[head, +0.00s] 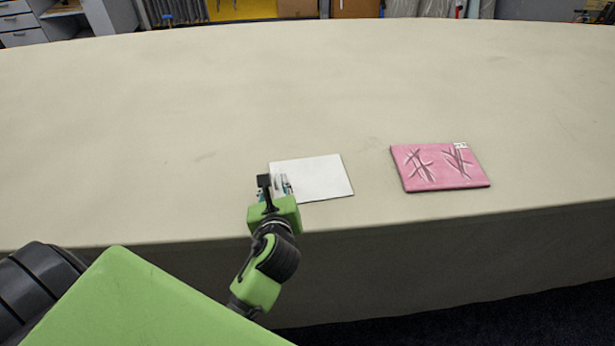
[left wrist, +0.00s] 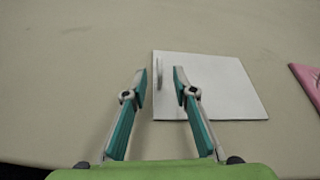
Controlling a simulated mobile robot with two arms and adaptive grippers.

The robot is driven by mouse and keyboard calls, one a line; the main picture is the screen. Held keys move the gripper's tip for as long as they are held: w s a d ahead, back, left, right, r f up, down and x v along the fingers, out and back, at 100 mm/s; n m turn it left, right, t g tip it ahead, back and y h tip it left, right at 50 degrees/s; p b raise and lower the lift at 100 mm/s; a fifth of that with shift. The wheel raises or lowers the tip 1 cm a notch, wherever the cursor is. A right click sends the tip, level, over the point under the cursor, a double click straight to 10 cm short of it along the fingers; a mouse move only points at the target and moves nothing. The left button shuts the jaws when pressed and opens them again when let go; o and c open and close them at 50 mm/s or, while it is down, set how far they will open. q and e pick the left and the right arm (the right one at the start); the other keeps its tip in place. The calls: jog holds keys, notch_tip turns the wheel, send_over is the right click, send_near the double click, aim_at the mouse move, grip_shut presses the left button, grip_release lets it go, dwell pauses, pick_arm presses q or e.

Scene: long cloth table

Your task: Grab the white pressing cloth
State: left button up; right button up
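The white pressing cloth (head: 318,178) lies flat as a folded rectangle near the front edge of the table. It also shows in the left wrist view (left wrist: 228,88). My left gripper (head: 277,187) is at the cloth's left edge. In the left wrist view its two fingers (left wrist: 160,82) are apart with nothing held between them. The right finger overlaps the cloth in the picture, and the left finger is over bare table. A small raised strip (left wrist: 158,72) shows at the cloth's left edge between the fingers. I cannot tell whether the fingers touch the cloth. My right gripper is not in view.
A pink folded cloth (head: 440,168) with dark stroke marks and a small white label lies to the right, apart from the white cloth. The rest of the long beige table (head: 300,90) is clear. Its front edge drops off just below the cloths.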

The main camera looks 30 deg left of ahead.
aim_at(274, 179)
pick_arm(q)
jog(key=x, duration=0.4)
jog(key=shift+f, duration=0.1)
grip_shut()
